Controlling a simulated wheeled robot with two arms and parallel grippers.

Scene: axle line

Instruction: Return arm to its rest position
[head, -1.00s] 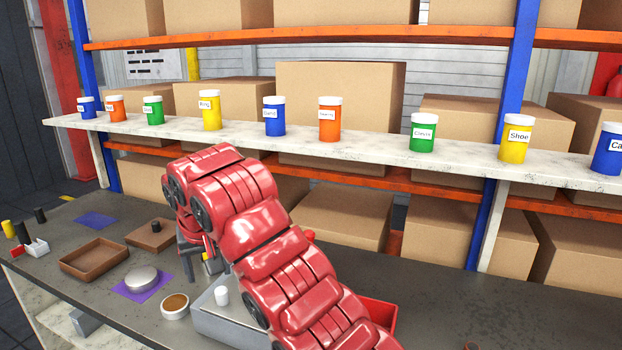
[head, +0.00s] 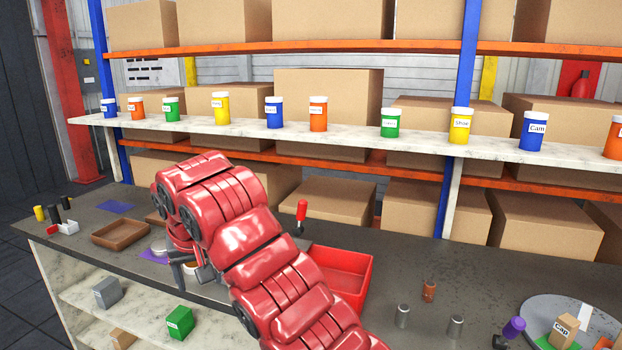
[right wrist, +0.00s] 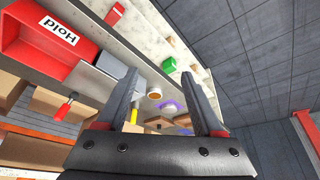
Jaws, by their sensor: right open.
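My right arm's red links (head: 240,230) reach in from the bottom and cover part of the workbench (head: 420,270). My right gripper (head: 188,275) points down at the front of the bench, partly hidden by the arm. In the right wrist view its two dark fingers (right wrist: 165,95) are wide apart with nothing held between them. Beyond them lie a brown-topped cup (right wrist: 154,94) and a disc on a purple mat (right wrist: 170,107). My left gripper is out of view.
A red bin (head: 345,275) labelled Hold in the wrist view stands right of the arm, near a red-handled tool (head: 301,212). A brown tray (head: 120,233) lies to the left. Labelled jars line the shelf (head: 350,137) behind. A round grey plate (head: 590,325) sits at right.

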